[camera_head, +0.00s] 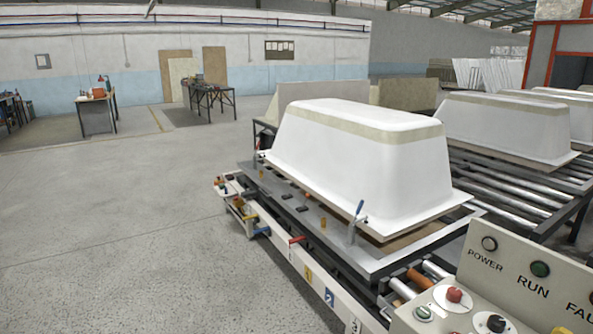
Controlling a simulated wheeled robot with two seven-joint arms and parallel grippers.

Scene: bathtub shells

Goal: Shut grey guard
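I cannot pick out a grey guard for certain in the head view. A beige control panel (492,262) stands at the lower right, cut off by the right and bottom edges. Its upright face has a grey POWER lamp (489,244), a green RUN lamp (540,269) and part of a red lamp (577,312). Its lower face has a red knob (454,295), a black knob (496,323) and a green button (423,312). Neither of my grippers is in view.
A white upturned bathtub shell (360,170) rests on a metal frame (345,248) with a blue-handled clamp (357,220). More shells (510,130) sit on a roller conveyor (500,195) at the right. The grey floor (120,230) at the left is clear.

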